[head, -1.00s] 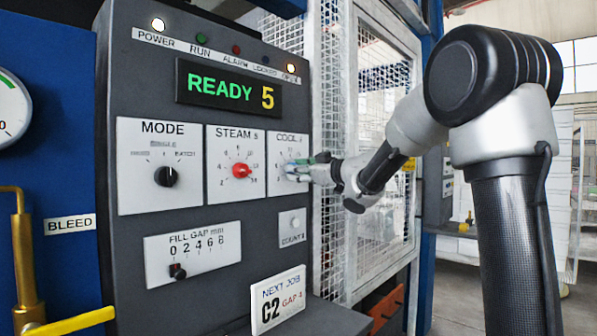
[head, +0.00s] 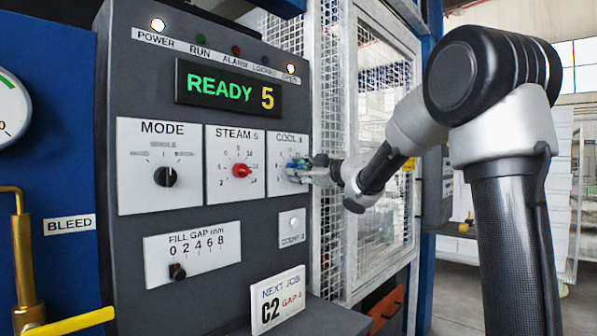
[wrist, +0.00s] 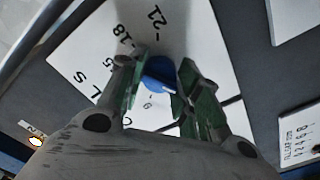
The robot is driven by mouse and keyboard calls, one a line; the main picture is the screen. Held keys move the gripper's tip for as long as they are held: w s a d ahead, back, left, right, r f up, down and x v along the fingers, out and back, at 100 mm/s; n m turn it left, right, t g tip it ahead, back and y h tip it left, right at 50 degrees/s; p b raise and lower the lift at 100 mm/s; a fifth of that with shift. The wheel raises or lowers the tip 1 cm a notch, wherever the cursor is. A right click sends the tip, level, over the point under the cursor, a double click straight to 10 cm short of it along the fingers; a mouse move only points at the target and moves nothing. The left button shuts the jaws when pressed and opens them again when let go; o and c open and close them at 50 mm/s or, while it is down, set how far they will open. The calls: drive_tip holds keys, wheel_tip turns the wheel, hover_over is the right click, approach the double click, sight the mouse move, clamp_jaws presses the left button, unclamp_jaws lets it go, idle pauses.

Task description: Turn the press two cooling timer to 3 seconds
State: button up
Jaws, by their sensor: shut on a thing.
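The cooling timer is the white COOL plate (head: 273,184) on the dark press panel, also in the wrist view (wrist: 90,45). Its blue knob (wrist: 158,72) sits between the green-padded fingers of my gripper (wrist: 160,84). My gripper (head: 303,170) is shut on this knob, reaching in from the right in the head view. The blue knob (head: 293,164) is partly covered by the fingers there. I cannot clearly read which mark the knob points at.
The STEAM dial with its red knob (head: 241,171) is just left. The MODE switch (head: 165,177) is further left. The display (head: 229,90) reads READY 5. A white mesh guard (head: 335,120) stands close on the right.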

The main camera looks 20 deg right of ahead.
drive_tip(key=o, duration=1)
drive_tip(key=v, duration=1.2)
drive_tip(key=shift+a+f, duration=0.1)
